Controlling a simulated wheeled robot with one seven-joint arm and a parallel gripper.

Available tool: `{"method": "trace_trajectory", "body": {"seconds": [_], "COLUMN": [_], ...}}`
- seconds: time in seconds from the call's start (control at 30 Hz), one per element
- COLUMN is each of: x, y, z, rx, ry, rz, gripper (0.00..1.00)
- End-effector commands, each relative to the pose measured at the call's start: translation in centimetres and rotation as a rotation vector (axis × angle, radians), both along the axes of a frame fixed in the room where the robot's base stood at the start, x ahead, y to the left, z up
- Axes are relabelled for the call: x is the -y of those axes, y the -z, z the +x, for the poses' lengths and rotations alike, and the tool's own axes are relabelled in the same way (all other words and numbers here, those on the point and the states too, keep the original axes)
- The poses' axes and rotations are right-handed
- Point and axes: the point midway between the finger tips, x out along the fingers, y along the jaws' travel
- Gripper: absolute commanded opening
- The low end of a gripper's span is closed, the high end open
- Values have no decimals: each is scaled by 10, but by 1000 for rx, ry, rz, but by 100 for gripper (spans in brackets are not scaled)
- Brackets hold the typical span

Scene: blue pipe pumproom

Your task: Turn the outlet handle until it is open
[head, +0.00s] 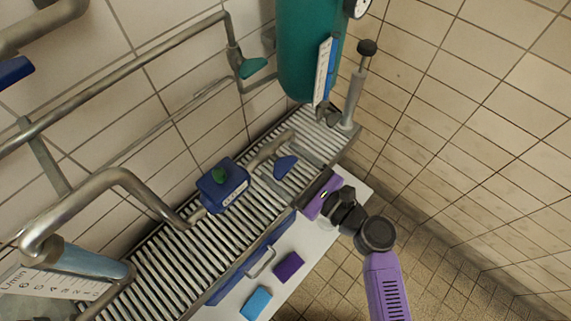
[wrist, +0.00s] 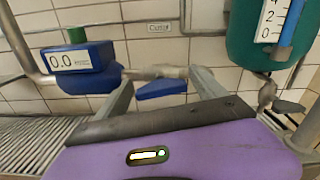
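The outlet handle is a small blue lever (head: 285,167) on the grey pipe just right of a blue meter box. In the wrist view the blue lever (wrist: 161,90) hangs below the pipe, roughly level, under a wall label that appears to read "Outlet" (wrist: 159,27). My purple gripper (head: 290,172) reaches in from the lower right. In the wrist view my gripper (wrist: 161,78) is open, with one grey finger on each side of the lever. I see gaps between lever and fingers, and cannot tell how deep the lever sits between them.
The blue meter box (wrist: 79,58) reads 0.0 and has a green knob on top. A teal tank (head: 304,50) with a gauge and a steel post (head: 355,90) stand beyond. A teal handle (head: 252,67) is on the upper pipe. The slatted grating (head: 160,230) lies below.

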Motion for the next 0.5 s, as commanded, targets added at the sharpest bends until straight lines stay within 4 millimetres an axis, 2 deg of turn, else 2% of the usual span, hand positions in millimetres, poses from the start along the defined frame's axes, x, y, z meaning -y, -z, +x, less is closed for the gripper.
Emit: {"method": "trace_trajectory", "body": {"seconds": [0.03, 0.27, 0.5], "x": [0, 0, 0], "y": [0, 0, 1], "z": [0, 0, 0], "rx": [0, 0, 17], "ry": [0, 0, 0], "rz": [0, 0, -14], "gripper": [68, 23, 23]}}
